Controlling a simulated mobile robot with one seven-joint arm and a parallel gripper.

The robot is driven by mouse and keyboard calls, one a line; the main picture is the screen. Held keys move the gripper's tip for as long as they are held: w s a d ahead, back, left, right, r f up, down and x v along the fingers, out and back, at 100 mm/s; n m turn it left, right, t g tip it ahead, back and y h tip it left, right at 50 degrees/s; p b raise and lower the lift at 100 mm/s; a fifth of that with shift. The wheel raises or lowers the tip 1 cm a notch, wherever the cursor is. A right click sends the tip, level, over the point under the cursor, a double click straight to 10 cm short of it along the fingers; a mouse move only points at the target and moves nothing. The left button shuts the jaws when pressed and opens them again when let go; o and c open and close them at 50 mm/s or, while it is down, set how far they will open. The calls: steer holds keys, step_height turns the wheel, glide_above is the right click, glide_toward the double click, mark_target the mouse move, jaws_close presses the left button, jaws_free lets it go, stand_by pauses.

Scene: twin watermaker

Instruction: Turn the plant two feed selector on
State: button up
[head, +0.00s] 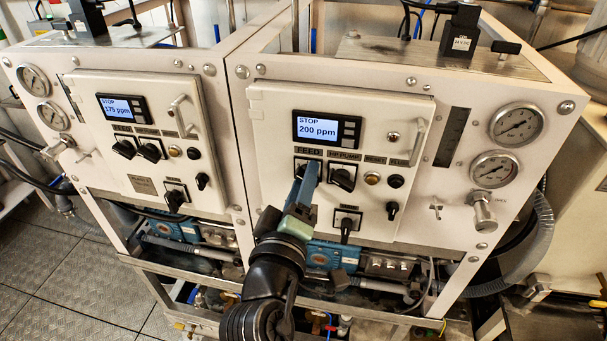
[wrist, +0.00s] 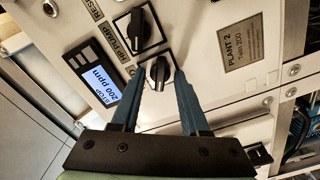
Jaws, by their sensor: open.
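The plant two panel (head: 270,115) is the right-hand one in the head view, with a display reading STOP, 200 ppm. Its feed selector is a black rotary knob under the FEED label, mostly hidden by my gripper (head: 310,172) there. In the wrist view the feed selector (wrist: 158,70) shows between the blue fingertips of my gripper (wrist: 160,78). The gripper is open, one finger on each side of the knob. I cannot tell whether the fingers touch it. A plate marked PLANT 2 (wrist: 240,42) is beside it.
The HP pump knob (head: 342,178) is close beside the feed selector; it also shows in the wrist view (wrist: 138,28). Another black knob (head: 347,224) is just below. A door handle (head: 417,141) sticks out at right. The plant one panel (head: 90,85) is at left.

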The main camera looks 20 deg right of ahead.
steer(key=shift+w+d, duration=0.1)
steer(key=shift+w, duration=0.1)
jaws_close()
steer(key=shift+f+m+b, duration=0.1)
steer(key=shift+m+b, duration=0.3)
steer(key=shift+b, duration=0.05)
steer(key=shift+m+b, duration=5.1)
steer(key=shift+m, duration=0.4)
